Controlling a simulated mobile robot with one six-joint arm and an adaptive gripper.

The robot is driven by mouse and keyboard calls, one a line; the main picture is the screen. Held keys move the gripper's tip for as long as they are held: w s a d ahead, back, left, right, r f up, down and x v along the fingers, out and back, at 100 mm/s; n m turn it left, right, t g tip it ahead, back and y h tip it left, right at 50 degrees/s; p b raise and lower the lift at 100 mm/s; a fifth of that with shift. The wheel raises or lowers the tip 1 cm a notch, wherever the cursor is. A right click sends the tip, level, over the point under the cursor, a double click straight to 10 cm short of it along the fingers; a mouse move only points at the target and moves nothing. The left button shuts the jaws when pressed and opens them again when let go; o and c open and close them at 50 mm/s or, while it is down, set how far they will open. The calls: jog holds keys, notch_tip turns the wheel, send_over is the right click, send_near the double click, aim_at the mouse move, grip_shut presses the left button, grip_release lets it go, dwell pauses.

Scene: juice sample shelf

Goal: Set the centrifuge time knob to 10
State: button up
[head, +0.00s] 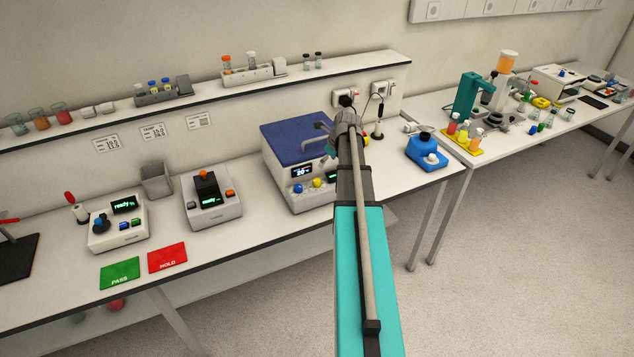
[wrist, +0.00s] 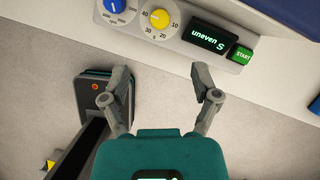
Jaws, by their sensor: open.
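The centrifuge (head: 297,137) is a white box with a blue lid on the left bench. Its front panel shows in the wrist view (wrist: 185,25), with a blue knob (wrist: 115,4), a yellow knob (wrist: 159,18), a dark display (wrist: 208,36) reading "uneven" and a green START button (wrist: 241,55). Numbers including 40, 30 and 20 ring the yellow knob; I cannot tell its setting for sure. My gripper (wrist: 160,76) is open and empty, its fingertips apart from the panel and below the yellow knob in the wrist view. In the head view my arm hides the panel's right part.
A grey instrument (head: 212,205) and a white one (head: 118,224) stand left of the centrifuge, near green (head: 120,273) and red (head: 167,257) mats. A blue device (head: 427,154) stands to the right. A shelf (head: 210,88) with vial racks runs above. Open floor lies in front.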

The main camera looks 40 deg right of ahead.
aim_at(317, 180)
jog(key=shift+b+x, duration=5.8)
jog(key=shift+x, duration=0.7)
grip_shut()
